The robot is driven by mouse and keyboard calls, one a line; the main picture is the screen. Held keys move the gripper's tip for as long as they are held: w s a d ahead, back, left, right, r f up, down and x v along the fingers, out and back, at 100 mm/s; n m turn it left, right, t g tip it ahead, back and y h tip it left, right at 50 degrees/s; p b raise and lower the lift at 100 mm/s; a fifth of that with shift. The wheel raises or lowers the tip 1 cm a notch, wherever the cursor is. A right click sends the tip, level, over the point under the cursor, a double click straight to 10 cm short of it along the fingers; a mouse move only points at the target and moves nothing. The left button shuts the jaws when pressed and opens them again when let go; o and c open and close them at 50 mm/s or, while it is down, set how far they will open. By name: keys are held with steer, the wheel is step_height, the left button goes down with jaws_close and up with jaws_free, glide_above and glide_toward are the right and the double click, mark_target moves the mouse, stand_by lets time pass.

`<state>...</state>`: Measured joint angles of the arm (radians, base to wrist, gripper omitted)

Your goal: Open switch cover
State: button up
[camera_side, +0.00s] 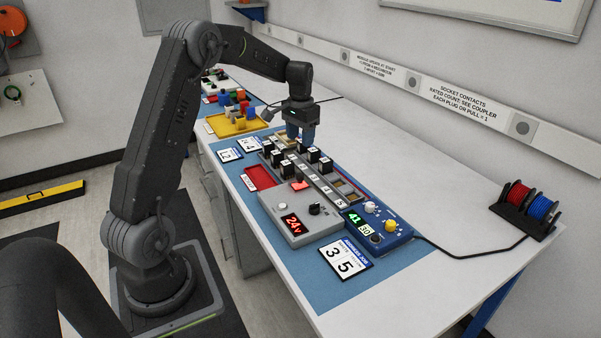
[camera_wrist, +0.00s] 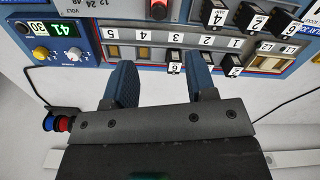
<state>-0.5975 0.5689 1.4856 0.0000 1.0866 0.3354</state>
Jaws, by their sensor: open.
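A grey control box (camera_side: 322,231) with a lit red 24V readout stands on the blue mat. On its far end sits a small bright red piece (camera_side: 300,185), which looks like the switch cover; whether it is raised or closed is too small to tell. My gripper (camera_side: 300,133) is above the far part of the numbered rail, away from the red piece. In the wrist view its two blue fingers (camera_wrist: 162,88) are apart with nothing between them.
Black numbered blocks (camera_side: 312,155) stand along the rail close to my gripper. A blue unit (camera_side: 375,225) with a green readout and knobs is at the near end. A red tray (camera_side: 259,177) lies left of the rail. The right tabletop is clear up to the wire spools (camera_side: 525,208).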

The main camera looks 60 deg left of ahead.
mark_target(300, 174)
step_height(300, 174, down, 12)
steer(key=shift+f, duration=0.2)
steer(key=shift+c, duration=0.2)
jaws_close()
stand_by(0.4)
